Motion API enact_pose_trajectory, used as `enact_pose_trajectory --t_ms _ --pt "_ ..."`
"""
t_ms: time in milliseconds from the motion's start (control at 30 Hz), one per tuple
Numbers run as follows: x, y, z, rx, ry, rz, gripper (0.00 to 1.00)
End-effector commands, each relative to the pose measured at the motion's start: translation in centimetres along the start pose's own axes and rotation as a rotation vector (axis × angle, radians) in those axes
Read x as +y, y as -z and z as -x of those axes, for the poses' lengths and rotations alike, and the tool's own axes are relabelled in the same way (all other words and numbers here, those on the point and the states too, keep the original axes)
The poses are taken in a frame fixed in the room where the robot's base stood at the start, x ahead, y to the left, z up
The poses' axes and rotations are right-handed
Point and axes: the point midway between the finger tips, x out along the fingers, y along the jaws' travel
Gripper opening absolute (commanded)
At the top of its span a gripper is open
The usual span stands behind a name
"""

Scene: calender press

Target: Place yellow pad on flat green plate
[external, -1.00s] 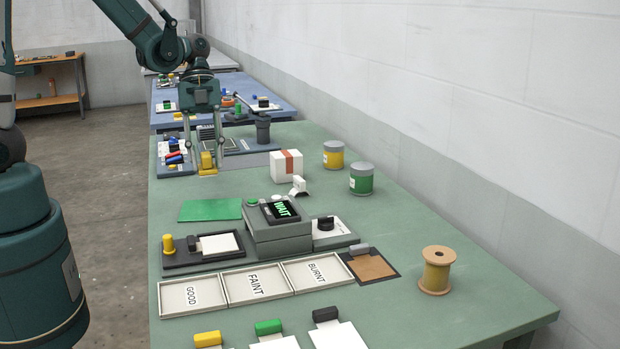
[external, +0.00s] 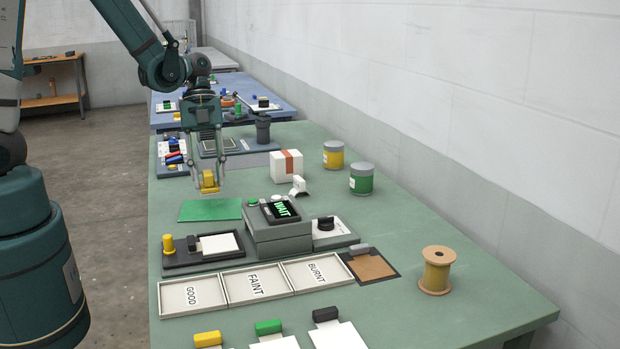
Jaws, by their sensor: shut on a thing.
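The yellow pad (external: 209,181) is a small yellow block held between the fingers of my gripper (external: 209,183). My gripper is shut on it and points down. In the picture the pad is just above the far edge of the flat green plate (external: 210,211), which lies on the table left of the grey device. The pad looks lifted off the table, but its exact height is hard to tell. The plate's surface is bare.
A grey press with a WAIT screen (external: 280,210) stands right of the plate. A black tray with a yellow knob (external: 168,244) and three labelled trays (external: 255,285) are in front. A white box with a red band (external: 286,166) stands behind right. Yellow (external: 333,155) and green (external: 361,179) tins stand further right.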

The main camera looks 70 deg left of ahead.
Motion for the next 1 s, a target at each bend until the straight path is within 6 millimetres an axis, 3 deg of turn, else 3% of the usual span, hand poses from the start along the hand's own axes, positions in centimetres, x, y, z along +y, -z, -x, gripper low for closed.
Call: enact_pose_trajectory --t_ms 567,1000 --pt "0.0 -0.4 -1.0 0.0 0.0 0.0 0.18" --pt "0.0 -1.7 -4.1 0.0 0.0 0.0 0.18"
